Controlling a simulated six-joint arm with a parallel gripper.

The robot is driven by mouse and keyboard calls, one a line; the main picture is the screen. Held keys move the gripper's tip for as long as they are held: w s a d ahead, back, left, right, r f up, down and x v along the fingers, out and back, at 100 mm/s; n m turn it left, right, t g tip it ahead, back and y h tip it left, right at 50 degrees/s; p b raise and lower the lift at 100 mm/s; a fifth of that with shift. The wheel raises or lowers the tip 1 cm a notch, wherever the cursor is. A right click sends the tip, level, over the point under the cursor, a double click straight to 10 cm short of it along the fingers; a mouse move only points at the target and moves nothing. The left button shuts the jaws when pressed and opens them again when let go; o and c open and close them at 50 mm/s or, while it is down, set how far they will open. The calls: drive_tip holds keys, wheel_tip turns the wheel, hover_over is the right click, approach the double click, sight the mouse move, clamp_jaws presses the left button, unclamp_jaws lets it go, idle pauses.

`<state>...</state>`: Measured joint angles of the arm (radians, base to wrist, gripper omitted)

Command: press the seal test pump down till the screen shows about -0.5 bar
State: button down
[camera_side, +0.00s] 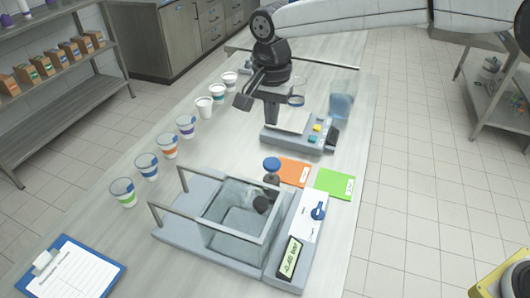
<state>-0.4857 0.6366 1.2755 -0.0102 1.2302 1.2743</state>
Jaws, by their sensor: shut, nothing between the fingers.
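The seal tester (180,236) is a grey base with a clear tank (238,222) on the front half of the table. The pump (271,165) has a round blue knob on a dark stem and stands at the tank's back edge. The tester's screen (290,259) seems to read -0.46 bar; the digits are small and tilted. A dark round thing (261,204) shows at the tank. My gripper (243,101) is shut and empty, well behind the pump and above the table, apart from it.
A white panel with a blue valve knob (319,211) is right of the tank. Orange (292,172) and green (335,184) cards lie behind it. The filling machine (298,140) stands below my arm. Several cups (168,147) line the left. A clipboard (70,270) lies front left.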

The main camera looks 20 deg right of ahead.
sight(271, 163)
wheel_tip(271, 163, up, 3)
drive_tip(key=shift+r, duration=0.15)
idle(0.5)
wheel_tip(271, 163, down, 14)
drive_tip(key=shift+f, duration=0.1)
idle(0.6)
drive_tip(key=shift+d+f, duration=0.1)
drive_tip(key=shift+f, duration=1.7)
wheel_tip(271, 163, up, 15)
drive_tip(key=shift+f, duration=0.2)
